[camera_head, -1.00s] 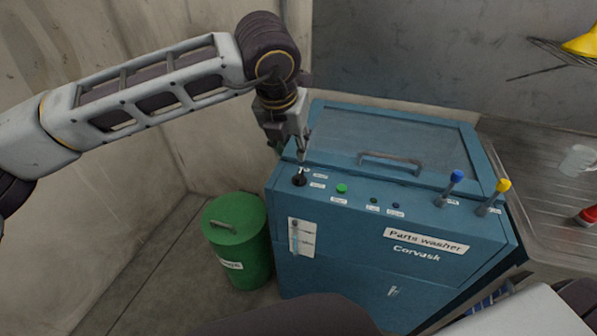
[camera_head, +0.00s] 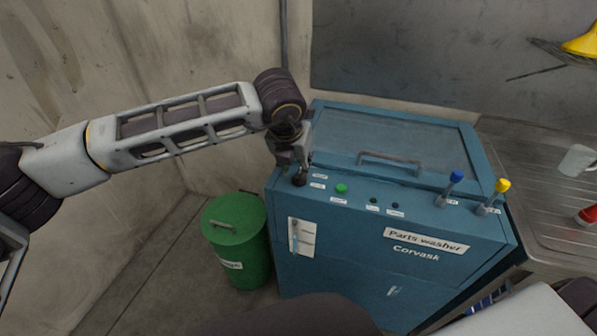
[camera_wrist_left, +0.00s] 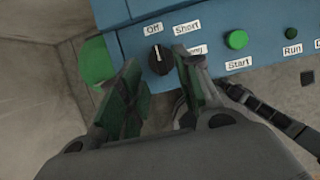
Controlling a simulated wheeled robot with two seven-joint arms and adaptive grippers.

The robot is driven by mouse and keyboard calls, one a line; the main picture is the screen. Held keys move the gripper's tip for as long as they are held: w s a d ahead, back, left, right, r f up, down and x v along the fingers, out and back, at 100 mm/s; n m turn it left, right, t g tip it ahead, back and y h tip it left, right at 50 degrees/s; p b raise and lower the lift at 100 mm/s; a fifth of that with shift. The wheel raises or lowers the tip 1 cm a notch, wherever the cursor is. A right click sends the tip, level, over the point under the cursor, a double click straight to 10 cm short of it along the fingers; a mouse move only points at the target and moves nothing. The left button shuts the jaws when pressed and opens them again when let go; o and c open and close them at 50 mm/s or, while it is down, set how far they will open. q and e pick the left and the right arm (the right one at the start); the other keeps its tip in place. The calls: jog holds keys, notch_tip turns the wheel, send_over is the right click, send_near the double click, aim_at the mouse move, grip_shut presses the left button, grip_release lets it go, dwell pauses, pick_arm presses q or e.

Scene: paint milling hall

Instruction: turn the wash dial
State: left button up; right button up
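The wash dial (camera_head: 299,181) is a small black knob at the left end of the blue parts washer's (camera_head: 350,235) sloped panel. My left gripper (camera_head: 297,169) is right above the dial, pointing down. In the wrist view its two fingers (camera_wrist_left: 156,58) are apart, one on each side of the dial, with gaps showing. My right gripper is not in view.
A green start button (camera_head: 341,188) and small dark buttons sit right of the dial. Blue-topped (camera_head: 456,177) and yellow-topped (camera_head: 501,186) levers stand farther right. A lid handle (camera_head: 391,161) lies behind. A green drum (camera_head: 236,240) stands left, near the wall.

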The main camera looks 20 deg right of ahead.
aim_at(299, 174)
pick_arm(q)
jog(key=shift+x, duration=2.5)
grip_shut()
